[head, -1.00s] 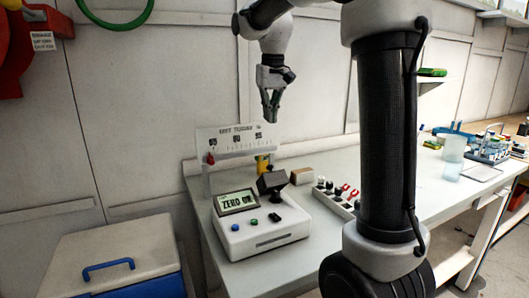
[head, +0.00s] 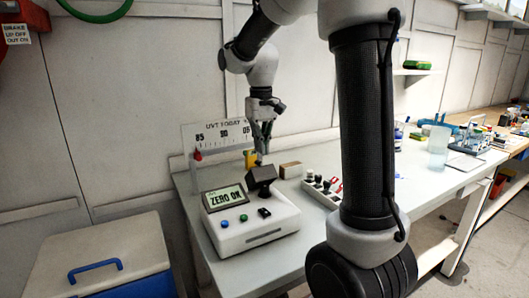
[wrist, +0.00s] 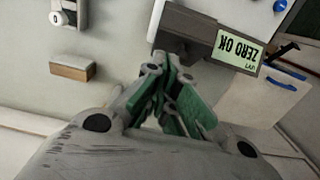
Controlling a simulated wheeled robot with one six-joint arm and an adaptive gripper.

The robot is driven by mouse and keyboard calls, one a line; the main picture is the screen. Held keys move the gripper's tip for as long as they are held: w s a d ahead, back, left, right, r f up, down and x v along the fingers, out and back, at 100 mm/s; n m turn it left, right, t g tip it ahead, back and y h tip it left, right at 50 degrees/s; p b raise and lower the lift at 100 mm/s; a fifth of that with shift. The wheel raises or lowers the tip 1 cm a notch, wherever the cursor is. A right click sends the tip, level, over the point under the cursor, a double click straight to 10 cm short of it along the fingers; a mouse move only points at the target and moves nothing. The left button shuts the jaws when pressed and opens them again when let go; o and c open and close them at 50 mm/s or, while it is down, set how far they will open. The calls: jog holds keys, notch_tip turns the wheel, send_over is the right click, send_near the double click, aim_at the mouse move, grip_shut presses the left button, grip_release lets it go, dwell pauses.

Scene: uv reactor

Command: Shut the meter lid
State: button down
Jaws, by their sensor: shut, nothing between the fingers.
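The white meter (head: 252,236) stands on the bench, with a screen (head: 225,198) reading "ZERO OK" and a blue and a green button. Its dark lid (head: 261,177) stands raised and tilted at the back right of the meter. In the wrist view the dark lid (wrist: 196,30) is just beyond my fingertips, beside the screen (wrist: 238,48). My gripper (head: 262,152) is shut and empty, pointing down just above and behind the lid. The fingers (wrist: 172,62) overlap the lid's edge in the wrist view; I cannot tell whether they touch it.
A scale board reading "UVT TODAY" (head: 222,131) stands behind the meter. A blue cooler with a pale top (head: 92,255) is at the lower left. The bench front right of the meter is clear.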

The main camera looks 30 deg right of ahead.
aim_at(271, 170)
jog(key=shift+s+f, duration=0.75)
jog(key=shift+s, duration=0.15)
jog(key=shift+s, duration=0.1)
jog(key=shift+s+t, duration=0.8)
jog(key=shift+s, duration=0.15)
jog(key=shift+s+f, duration=0.2)
jog(key=shift+s, duration=0.4)
jog(key=shift+s+f, duration=0.2)
jog(key=shift+s, duration=0.35)
jog(key=shift+s+f, duration=0.35)
jog(key=shift+s, duration=0.3)
jog(key=shift+s+f, duration=0.35)
jog(key=shift+s, duration=0.25)
jog(key=shift+s+f, duration=0.7)
jog(key=shift+s, duration=0.05)
